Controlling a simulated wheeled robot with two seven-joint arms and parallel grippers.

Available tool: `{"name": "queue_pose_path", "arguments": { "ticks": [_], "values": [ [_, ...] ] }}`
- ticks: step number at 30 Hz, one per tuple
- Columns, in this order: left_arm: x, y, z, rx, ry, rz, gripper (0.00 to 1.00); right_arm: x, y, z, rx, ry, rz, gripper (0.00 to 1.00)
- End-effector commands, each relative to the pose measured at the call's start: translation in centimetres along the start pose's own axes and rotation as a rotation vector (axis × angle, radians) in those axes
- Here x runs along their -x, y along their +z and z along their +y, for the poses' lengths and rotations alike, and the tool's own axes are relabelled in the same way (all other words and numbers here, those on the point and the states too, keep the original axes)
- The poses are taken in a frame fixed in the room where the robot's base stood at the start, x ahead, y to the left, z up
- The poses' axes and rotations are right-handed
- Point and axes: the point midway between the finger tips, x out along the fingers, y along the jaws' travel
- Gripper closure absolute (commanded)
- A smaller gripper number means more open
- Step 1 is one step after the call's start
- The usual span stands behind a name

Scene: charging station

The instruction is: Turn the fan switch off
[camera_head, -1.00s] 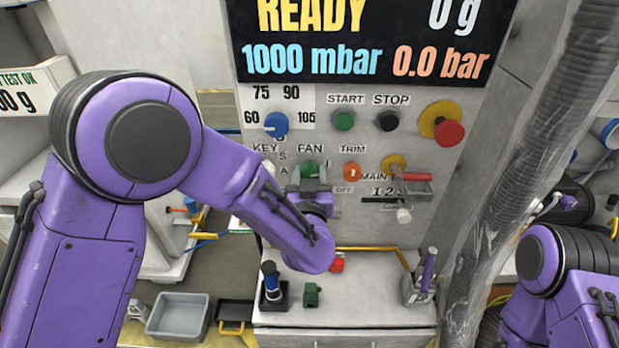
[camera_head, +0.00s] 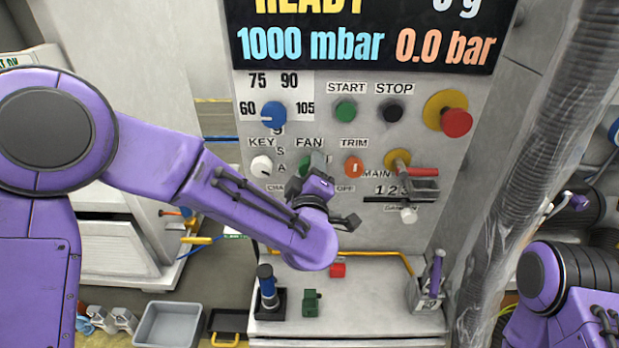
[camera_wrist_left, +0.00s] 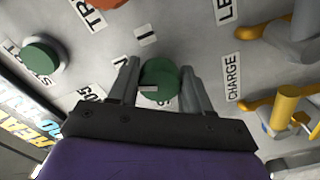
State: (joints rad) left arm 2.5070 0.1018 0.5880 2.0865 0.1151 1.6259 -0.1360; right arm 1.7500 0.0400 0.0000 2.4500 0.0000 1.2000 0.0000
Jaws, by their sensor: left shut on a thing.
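The fan switch is a green round knob on the grey panel, under the FAN label (camera_head: 308,142). In the head view my left gripper (camera_head: 314,172) covers most of it. In the left wrist view the green fan knob (camera_wrist_left: 160,80) sits between the two grey fingers of my left gripper (camera_wrist_left: 160,88), which is shut on it. A short pale mark shows on the knob's face, toward its left side. A small plate marked "I" (camera_wrist_left: 147,35) is beyond the knob.
Close to the fan knob are the white key knob (camera_head: 262,166), orange trim knob (camera_head: 354,166), and yellow main switch with a red handle (camera_head: 424,172). A red stop button (camera_head: 456,122) stands out at upper right.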

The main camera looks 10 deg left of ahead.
Motion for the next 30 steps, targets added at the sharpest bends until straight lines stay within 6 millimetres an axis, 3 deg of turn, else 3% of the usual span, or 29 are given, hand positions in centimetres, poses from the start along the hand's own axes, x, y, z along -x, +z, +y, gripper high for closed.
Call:
{"name": "queue_pose_path", "arguments": {
  "ticks": [15, 30],
  "values": [
    [0.1, 0.2, -0.2, 0.334, -0.002, -0.004, 0.82, -2.8, 1.2, -0.3, 0.000, 0.000, 0.000, 0.57],
    [0.1, 0.1, 0.0, 0.400, -0.003, -0.004, 0.82, -3.2, 1.3, -0.3, 0.000, 0.000, 0.000, 0.57]
  ]
}}
